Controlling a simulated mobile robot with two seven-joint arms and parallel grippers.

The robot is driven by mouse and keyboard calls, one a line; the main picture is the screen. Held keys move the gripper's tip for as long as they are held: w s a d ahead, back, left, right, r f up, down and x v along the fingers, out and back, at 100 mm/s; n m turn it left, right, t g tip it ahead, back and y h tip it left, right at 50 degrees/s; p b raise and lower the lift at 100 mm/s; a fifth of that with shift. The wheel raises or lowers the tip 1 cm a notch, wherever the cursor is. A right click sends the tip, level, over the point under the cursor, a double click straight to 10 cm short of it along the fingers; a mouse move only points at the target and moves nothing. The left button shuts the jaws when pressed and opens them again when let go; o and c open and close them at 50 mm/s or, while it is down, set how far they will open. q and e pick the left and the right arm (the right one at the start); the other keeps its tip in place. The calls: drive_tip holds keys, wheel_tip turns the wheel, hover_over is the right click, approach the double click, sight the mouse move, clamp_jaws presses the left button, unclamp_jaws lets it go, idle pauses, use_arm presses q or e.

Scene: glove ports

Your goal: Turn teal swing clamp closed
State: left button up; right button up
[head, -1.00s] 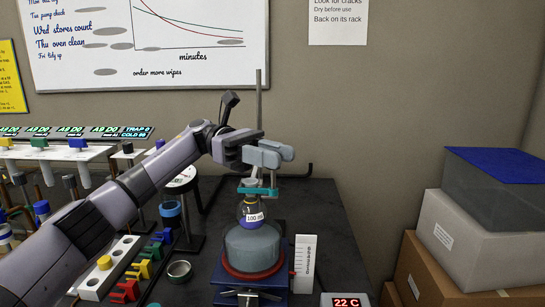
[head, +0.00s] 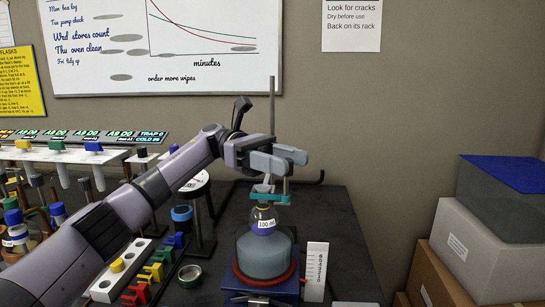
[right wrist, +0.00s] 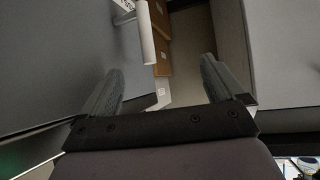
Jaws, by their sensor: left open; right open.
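The teal swing clamp (head: 283,198) sits on the neck of a round flask (head: 264,227) with a blue and white 100 ml label, beside a thin upright rod (head: 272,110). My left gripper (head: 296,157) is open just above the clamp and in front of the rod. Whether a finger touches the clamp cannot be told. My right gripper (right wrist: 161,66) is open and empty in the right wrist view, away from the clamp; it does not show in the head view.
The flask rests in a grey bowl-like heater (head: 264,256) with a red ring on a blue base. A white scale card (head: 315,270) stands to its right. Colored clips (head: 152,271) and a metal cup (head: 190,275) lie left. Boxes (head: 480,245) stand at far right.

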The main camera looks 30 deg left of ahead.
use_arm(q)
drive_tip(key=shift+w+a+b, duration=0.1)
drive_tip(key=shift+w+a, duration=0.05)
drive_tip(key=shift+a, duration=0.85)
drive_tip(key=shift+w+a+b, duration=0.1)
drive_tip(key=shift+w+a, duration=0.1)
drive_tip(key=shift+a, duration=0.85)
drive_tip(key=shift+w+a+b, duration=0.1)
drive_tip(key=shift+w+a, duration=0.05)
drive_tip(key=shift+a, duration=1.05)
